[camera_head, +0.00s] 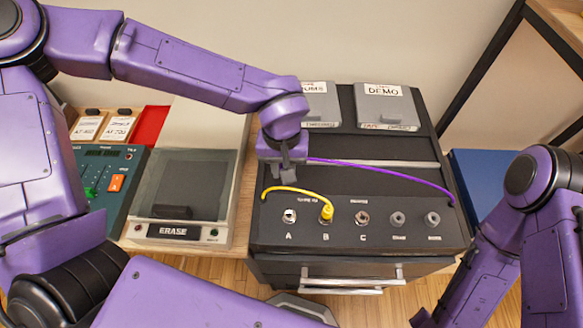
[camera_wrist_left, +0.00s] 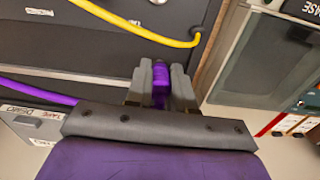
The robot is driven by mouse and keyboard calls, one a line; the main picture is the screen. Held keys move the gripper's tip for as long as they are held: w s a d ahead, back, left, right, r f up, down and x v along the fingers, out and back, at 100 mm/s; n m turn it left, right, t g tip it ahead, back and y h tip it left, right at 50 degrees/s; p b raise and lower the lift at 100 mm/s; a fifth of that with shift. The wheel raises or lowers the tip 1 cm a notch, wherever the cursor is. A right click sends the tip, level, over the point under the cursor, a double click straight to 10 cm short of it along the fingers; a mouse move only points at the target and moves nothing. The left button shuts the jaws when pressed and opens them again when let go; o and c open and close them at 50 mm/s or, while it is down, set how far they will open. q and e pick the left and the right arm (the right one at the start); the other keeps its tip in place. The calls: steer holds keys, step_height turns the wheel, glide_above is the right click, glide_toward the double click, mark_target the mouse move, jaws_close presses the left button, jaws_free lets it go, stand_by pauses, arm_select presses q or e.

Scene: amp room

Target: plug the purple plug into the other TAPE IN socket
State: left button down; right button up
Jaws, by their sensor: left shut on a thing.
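My left gripper (camera_head: 288,175) is shut on the purple plug (camera_wrist_left: 160,84), which shows between the fingers in the left wrist view. In the head view the gripper hides the plug. It is above the back left of the sloped black panel (camera_head: 400,185), apart from the sockets. The purple cable (camera_head: 390,171) runs from it to the panel's right edge. Socket A (camera_head: 289,216) is empty. The yellow plug (camera_head: 326,213) stands in socket B. Socket C (camera_head: 362,218) is empty. The small lettering above A and B is hard to read. My right gripper is out of view.
The yellow cable (camera_head: 296,189) arches over the panel's left part towards B. Two grey sockets (camera_head: 397,219) sit right of C. A DEMO box (camera_head: 386,106) lies at the back. Left are the ERASE unit (camera_head: 187,185) and a green-grey device (camera_head: 105,185).

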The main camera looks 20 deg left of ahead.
arm_select(q)
steer(key=s+d+r+n+p, duration=0.2)
steer(key=s+d+r, duration=0.15)
steer(key=s, duration=0.35)
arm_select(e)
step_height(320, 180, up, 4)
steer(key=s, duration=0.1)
arm_select(q)
steer(key=b, duration=0.7)
glide_above(289, 210)
steer(key=s, duration=0.1)
steer(key=f, duration=0.5)
steer(key=shift+d+f, duration=0.2)
steer(key=shift+s+f+p, duration=0.1)
steer(key=shift+f+p, duration=0.05)
steer(key=shift+p, duration=0.25)
steer(key=shift+f, duration=0.45)
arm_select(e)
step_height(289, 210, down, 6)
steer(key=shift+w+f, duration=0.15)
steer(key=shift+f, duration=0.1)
arm_select(q)
steer(key=shift+s+d+p, duration=0.1)
steer(key=shift+p, duration=0.5)
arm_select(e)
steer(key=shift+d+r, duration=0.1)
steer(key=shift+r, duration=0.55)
